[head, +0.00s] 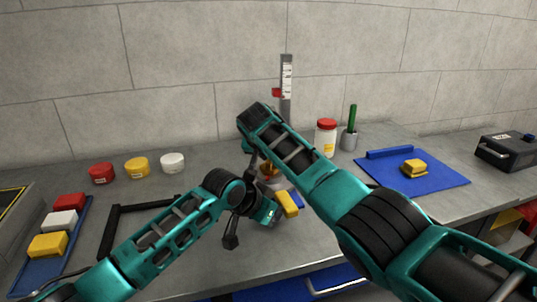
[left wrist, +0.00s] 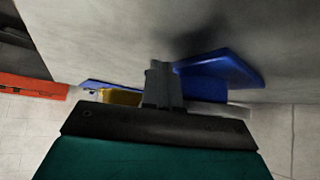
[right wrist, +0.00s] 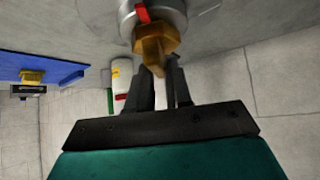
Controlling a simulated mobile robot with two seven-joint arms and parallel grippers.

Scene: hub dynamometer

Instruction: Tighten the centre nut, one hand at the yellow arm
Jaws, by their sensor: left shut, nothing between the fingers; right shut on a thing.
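The brass centre nut (right wrist: 157,42) shows in the right wrist view below a grey round hub (right wrist: 160,14) with a red mark. My right gripper (right wrist: 161,73) has its fingers closed at the nut's brass lower end. In the head view brass (head: 269,169) shows partly behind my right forearm, which hides most of the hub. The yellow arm (head: 288,204) shows as a short yellow block with blue beside it. My left gripper (head: 274,211) is shut and empty close to its left side; I cannot tell whether they touch. The left wrist view shows the closed fingers (left wrist: 163,84) in front of a blue piece (left wrist: 222,70).
A scale post (head: 286,75) with a red pointer stands behind the hub. A blue mat (head: 440,180) holds a yellow block. A black handle frame (head: 108,225) and a blue tray (head: 38,275) are left.

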